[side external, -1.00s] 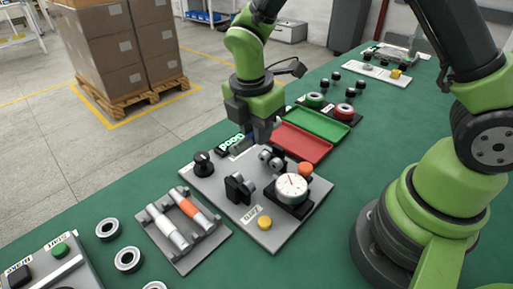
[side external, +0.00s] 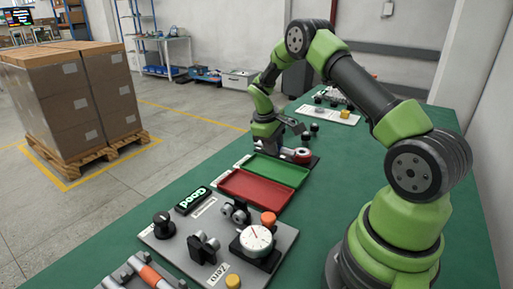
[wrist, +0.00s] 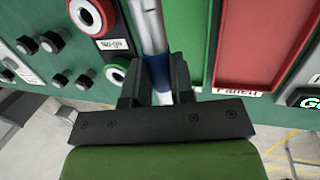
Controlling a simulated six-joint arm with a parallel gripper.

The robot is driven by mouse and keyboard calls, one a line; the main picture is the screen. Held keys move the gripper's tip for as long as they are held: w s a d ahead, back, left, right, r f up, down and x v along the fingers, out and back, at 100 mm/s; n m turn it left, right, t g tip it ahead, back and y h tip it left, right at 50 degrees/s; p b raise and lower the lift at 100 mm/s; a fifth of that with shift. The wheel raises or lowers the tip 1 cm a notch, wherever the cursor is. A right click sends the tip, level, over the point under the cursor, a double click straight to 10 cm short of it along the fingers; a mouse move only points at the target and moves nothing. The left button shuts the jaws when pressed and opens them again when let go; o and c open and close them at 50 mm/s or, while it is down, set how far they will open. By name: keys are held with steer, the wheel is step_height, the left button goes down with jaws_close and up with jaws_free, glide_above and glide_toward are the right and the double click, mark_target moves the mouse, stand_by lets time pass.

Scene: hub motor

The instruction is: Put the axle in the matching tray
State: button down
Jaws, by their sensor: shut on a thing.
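My gripper (wrist: 158,84) is shut on a silver axle with a blue band (wrist: 155,65). In the wrist view the axle runs up out of the jaws, between the ring gauges and the green tray (wrist: 189,45). In the side view my gripper (side external: 272,147) is low beside the far end of the green tray (side external: 290,172), near the red ring gauge (side external: 302,155); I cannot make out the axle there. The red tray (side external: 255,188) is on the near side of the green one and carries a "Failed" label in the wrist view. Both trays look empty.
A display (side external: 193,201) reads "Good" in green. The grey gauge plate (side external: 175,250) with dial (side external: 256,240) and roller supports is in front. An axle with an orange band (side external: 152,276) lies in a rack at the bottom edge. Small black parts (side external: 312,128) stand beyond my gripper.

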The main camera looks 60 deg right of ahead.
mark_target(275, 172)
steer(key=shift+d+f, duration=0.1)
steer(key=shift+f, duration=2.9)
steer(key=shift+f, duration=0.35)
steer(key=c, duration=0.9)
jaws_free()
steer(key=shift+s, duration=0.1)
steer(key=shift+o, duration=1.1)
steer(key=shift+r, duration=3.55)
steer(key=shift+r, duration=0.1)
